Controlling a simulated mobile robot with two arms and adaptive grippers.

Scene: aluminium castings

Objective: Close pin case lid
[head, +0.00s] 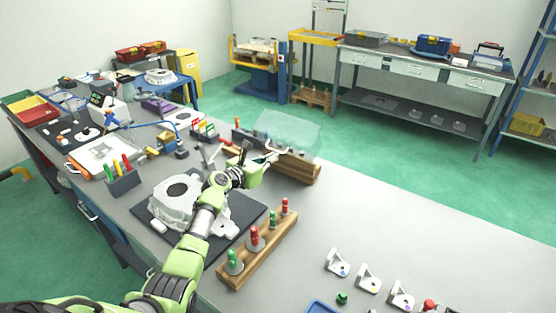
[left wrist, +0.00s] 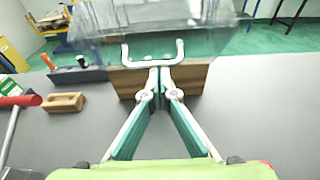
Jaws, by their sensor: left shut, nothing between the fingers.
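The pin case is a wooden box (head: 302,172) with a clear lid (head: 290,130). The lid stands raised and tilted above the box in the head view, so the case is open. In the left wrist view the clear lid (left wrist: 215,14) fills the top, with a pale bar handle (left wrist: 152,60) along its lower part and the wooden case (left wrist: 196,77) behind the fingertips. My left gripper (head: 274,155) is at the near-left side of the case. Its fingers (left wrist: 160,76) are shut with nothing between them, close to the handle; contact cannot be told. My right gripper is not in view.
A white casting (head: 172,205) on a dark mat lies under my left arm. A wooden rack with red and green gauges (head: 262,240) stands nearer. A wooden block (left wrist: 63,102) and red-handled tool (left wrist: 18,101) lie left. Bench right of the case is clear.

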